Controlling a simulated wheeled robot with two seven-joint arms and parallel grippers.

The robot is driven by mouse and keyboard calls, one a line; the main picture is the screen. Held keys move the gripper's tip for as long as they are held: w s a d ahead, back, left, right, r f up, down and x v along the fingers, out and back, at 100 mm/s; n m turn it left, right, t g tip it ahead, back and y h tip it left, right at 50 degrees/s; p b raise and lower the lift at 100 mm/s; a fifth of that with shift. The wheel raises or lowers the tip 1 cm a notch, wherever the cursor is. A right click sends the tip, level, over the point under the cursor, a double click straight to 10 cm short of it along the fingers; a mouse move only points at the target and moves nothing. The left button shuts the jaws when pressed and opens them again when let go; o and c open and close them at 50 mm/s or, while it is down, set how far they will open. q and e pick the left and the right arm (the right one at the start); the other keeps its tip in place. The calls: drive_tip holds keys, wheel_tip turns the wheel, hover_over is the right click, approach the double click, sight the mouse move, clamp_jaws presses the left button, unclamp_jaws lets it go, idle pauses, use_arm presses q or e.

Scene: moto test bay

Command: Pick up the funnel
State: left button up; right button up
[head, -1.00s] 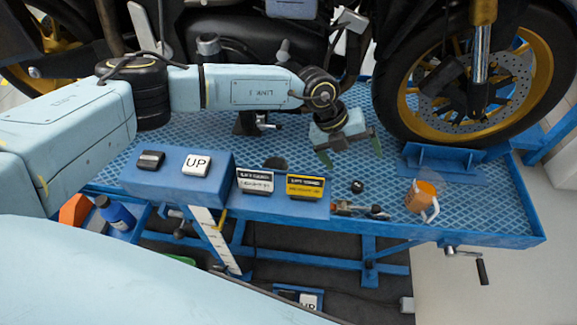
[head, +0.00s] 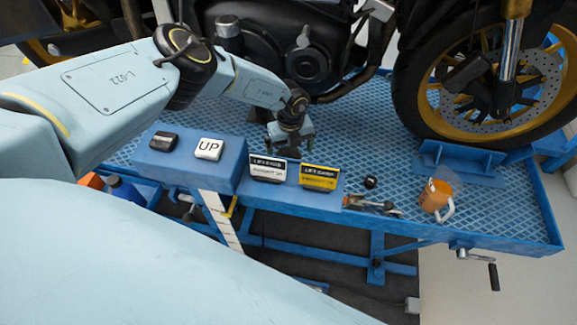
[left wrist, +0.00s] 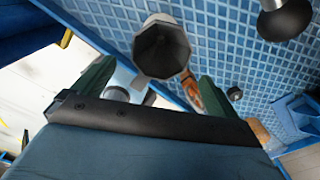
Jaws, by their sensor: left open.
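A dark, many-sided flared piece, which looks like the funnel (left wrist: 161,48), shows in the left wrist view with its wide mouth towards the camera. It lies just beyond and between the fingertips of my left gripper (left wrist: 156,72). Its narrow end is hidden. In the head view my left gripper (head: 291,144) is low over the blue bench, just behind the label plates, and mostly hides the funnel there. The green fingers are apart with nothing clamped between them. I cannot tell whether they touch the funnel. My right gripper is not in view.
A blue control box with an UP button (head: 209,149) and two label plates (head: 319,177) stand in front of my left gripper. The motorcycle wheel (head: 485,85) rises behind.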

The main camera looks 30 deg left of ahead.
sight(295, 153)
use_arm(q)
wheel_tip(295, 153, down, 2)
drive_tip(key=shift+f, duration=0.15)
wheel_tip(295, 153, down, 5)
drive_tip(key=b, duration=0.3)
drive_tip(key=shift+a, duration=0.1)
drive_tip(key=shift+c, duration=0.5)
drive_tip(key=c, duration=1)
